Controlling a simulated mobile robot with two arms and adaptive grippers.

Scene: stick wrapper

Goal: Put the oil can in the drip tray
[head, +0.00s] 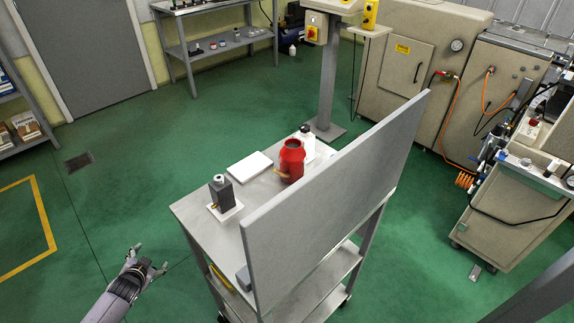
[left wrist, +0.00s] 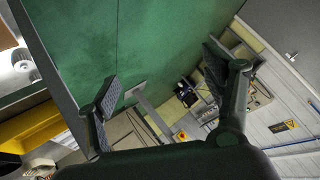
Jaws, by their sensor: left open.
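A red can (head: 291,160) with a dark open top and a tan piece low on its side stands upright on the grey cart top; I take it to be the oil can. A flat white tray (head: 250,167) lies on the cart to its left, apparently empty; it may be the drip tray. My left gripper (head: 149,262) is open and empty, over the floor left of the cart, well apart from both. In the left wrist view its two fingers (left wrist: 160,82) are spread with only floor and background between them. My right gripper is not in view.
A dark grey block with a white knob (head: 221,192) stands on a white plate at the cart's near left. A white bottle (head: 306,140) stands behind the can. A tall grey panel (head: 335,190) walls off the cart's right side. Green floor (head: 130,190) is clear on the left.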

